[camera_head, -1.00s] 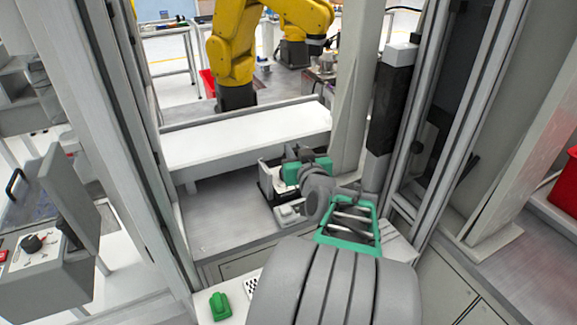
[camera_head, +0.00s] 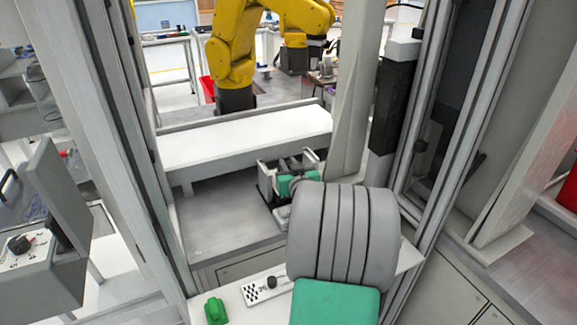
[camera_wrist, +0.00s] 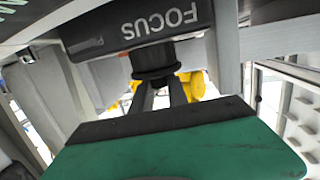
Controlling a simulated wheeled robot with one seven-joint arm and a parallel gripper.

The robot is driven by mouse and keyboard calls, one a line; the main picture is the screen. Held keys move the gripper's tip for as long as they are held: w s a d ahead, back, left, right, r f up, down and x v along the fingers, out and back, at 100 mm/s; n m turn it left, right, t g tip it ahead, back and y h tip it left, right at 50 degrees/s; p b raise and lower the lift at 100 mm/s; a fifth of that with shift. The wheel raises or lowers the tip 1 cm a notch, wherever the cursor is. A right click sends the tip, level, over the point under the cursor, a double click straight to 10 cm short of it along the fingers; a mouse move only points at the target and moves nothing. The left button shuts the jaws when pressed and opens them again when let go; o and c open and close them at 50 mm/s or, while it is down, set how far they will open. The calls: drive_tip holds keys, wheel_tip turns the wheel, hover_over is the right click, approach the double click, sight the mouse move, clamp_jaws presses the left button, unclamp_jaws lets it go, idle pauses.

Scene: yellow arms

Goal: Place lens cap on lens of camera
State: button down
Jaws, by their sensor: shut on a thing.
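In the head view, the green hand of my gripper (camera_head: 286,185) is at a small black and silver fixture (camera_head: 267,185) on the grey bench; my arm hides the fingertips and cap there.
A white raised shelf (camera_head: 245,140) runs behind the fixture, and a grey post (camera_head: 350,110) stands close to its right. A white dotted plate with a black knob (camera_head: 262,290) and a green piece (camera_head: 215,310) lie on the front ledge. The bench left of the fixture is clear.

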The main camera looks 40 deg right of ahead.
drive_tip(key=c, duration=1.3)
unclamp_jaws()
drive_tip(key=b+v, duration=0.1)
drive_tip(key=v, duration=1.1)
drive_tip(key=shift+r, duration=0.15)
